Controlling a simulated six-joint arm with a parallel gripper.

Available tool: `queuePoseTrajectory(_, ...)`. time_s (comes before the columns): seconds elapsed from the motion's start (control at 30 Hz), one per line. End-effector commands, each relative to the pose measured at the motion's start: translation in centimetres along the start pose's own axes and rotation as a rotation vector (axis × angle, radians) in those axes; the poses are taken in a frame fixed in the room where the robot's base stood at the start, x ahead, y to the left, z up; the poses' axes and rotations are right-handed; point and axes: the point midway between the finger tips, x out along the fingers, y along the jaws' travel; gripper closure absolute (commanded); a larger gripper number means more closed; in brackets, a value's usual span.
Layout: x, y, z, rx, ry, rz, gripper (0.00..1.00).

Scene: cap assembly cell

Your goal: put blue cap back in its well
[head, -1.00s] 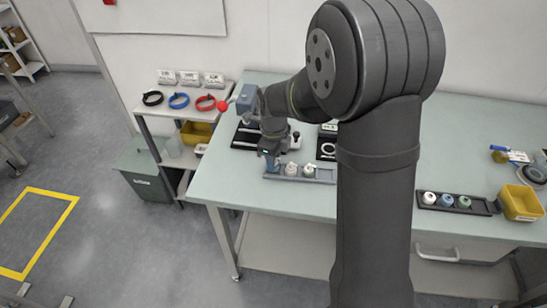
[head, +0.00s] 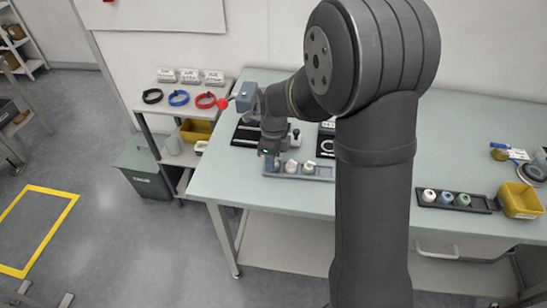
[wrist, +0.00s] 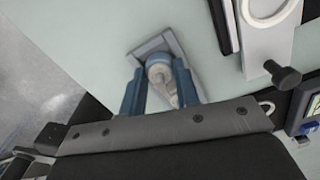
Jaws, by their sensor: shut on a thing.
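My gripper (head: 271,157) is low over the left end of the grey tray (head: 325,173) on the table in the head view. Two white-topped pieces (head: 291,166) (head: 308,168) stand in the tray just right of my gripper. A blue cap (head: 446,198) sits in the dark tray at the right.
The dark tray (head: 485,206) also holds a white and a green cap, beside a yellow bin (head: 521,201). A dark fixture (head: 245,134) stands behind the grey tray. Table space between the trays is partly hidden by my arm.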

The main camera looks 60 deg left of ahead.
Motion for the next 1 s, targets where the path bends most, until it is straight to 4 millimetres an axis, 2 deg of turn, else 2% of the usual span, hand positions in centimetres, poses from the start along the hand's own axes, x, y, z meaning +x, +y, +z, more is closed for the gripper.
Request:
queuePoseTrajectory(0.43,0.23,-0.01,0.00,0.000,0.000,0.000,0.80)
queuePoseTrajectory(0.5,0.22,-0.01,0.01,0.000,0.000,0.000,0.61)
queuePoseTrajectory(0.6,0.22,-0.01,0.01,0.000,0.000,0.000,0.46)
queuePoseTrajectory(0.87,0.17,-0.01,0.01,0.000,0.000,0.000,0.46)
queuePoseTrajectory(1.0,-0.58,-0.04,0.03,0.000,-0.001,-0.001,0.46)
